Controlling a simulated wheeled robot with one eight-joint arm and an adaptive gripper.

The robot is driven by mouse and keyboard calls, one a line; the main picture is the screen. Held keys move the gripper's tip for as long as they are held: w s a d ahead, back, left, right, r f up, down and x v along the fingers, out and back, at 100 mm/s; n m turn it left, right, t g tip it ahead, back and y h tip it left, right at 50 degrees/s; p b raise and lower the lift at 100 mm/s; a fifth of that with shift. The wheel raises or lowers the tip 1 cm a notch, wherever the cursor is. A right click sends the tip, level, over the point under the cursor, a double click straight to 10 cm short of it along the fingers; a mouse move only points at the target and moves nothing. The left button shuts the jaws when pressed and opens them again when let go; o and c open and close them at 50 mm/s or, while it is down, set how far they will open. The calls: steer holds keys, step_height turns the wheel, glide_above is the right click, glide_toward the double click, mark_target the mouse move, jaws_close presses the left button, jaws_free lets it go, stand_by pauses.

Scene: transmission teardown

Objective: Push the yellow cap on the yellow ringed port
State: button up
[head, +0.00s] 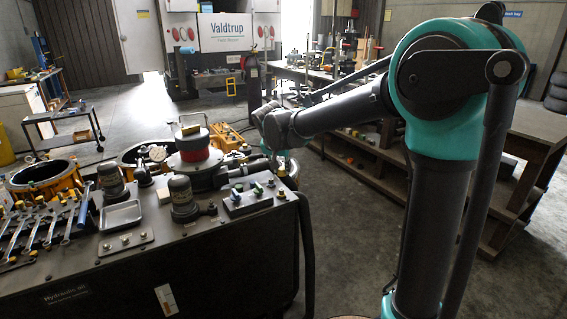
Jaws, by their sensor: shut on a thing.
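My gripper (284,172) is at the end of my arm, low over the right end of the dark hydraulic bench (215,250). It is small, dark and partly lost among the hoses and fittings there. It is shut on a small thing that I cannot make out. I cannot pick out the yellow cap for sure. A dark block with blue and green levers (249,197) sits near the right end, close to my gripper. I cannot tell which port has the yellow ring.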

mark_target(281, 190)
steer(key=shift+a+f, duration=0.1)
steer(key=shift+f, duration=2.8)
steer(key=shift+f, duration=1.05)
steer(key=o, duration=0.8)
steer(key=shift+c, duration=0.2)
steer(key=shift+r, duration=0.1)
steer(key=shift+r, duration=1.45)
steer(key=shift+r, duration=0.1)
steer(key=shift+r, duration=2.9)
